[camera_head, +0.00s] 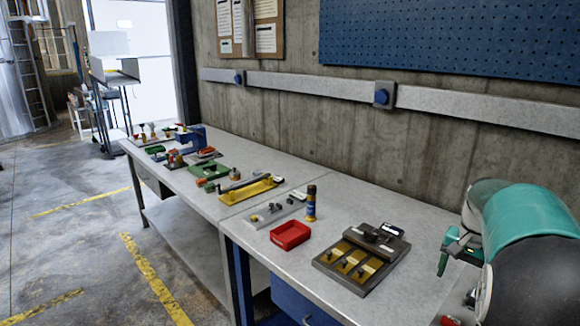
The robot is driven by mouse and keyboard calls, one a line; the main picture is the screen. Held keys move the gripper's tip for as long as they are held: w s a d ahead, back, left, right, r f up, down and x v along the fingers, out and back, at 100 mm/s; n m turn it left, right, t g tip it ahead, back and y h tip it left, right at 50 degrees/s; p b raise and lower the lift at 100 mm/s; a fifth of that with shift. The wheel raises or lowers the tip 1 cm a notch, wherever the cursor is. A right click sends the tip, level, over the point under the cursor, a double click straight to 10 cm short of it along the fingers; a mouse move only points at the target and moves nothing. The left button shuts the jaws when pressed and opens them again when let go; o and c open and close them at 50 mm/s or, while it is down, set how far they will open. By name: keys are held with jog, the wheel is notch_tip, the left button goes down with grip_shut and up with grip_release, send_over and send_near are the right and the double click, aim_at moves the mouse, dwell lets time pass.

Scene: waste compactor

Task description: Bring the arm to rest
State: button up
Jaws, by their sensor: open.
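My arm (530,220), with rounded teal and grey links, fills the lower right of the view, close to the camera. It is bent and stands in front of the workbench's right end. A small teal, finger-like part of my gripper (446,254) shows at its left side, beside the bench top. The gripper is open and no object shows in it. Most of the gripper is hidden behind the nearer arm links.
A long grey workbench (345,212) runs along the concrete wall. It holds a fixture (362,258) with yellow slots, a red bin (290,235), a dark bottle (311,203), a yellow tray (248,192) and several small parts farther back. The floor (90,240) at left is clear.

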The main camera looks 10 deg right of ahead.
jog(key=s+a+r+n+t, duration=0.1)
jog(key=s+a+r+n, duration=0.15)
jog(key=a, duration=0.55)
jog(key=s+a+r+n+t, duration=0.1)
jog(key=s+a+r+n, duration=0.15)
jog(key=a, duration=0.65)
jog(key=s+a+f+n+t, duration=0.2)
jog(key=s+a+n, duration=0.3)
jog(key=s+a, duration=0.6)
jog(key=shift+s+a+t, duration=0.4)
jog(key=shift+a+t, duration=0.2)
jog(key=c, duration=0.6)
jog(key=shift+d, duration=0.1)
jog(key=shift+c, duration=0.4)
jog(key=shift+d, duration=0.1)
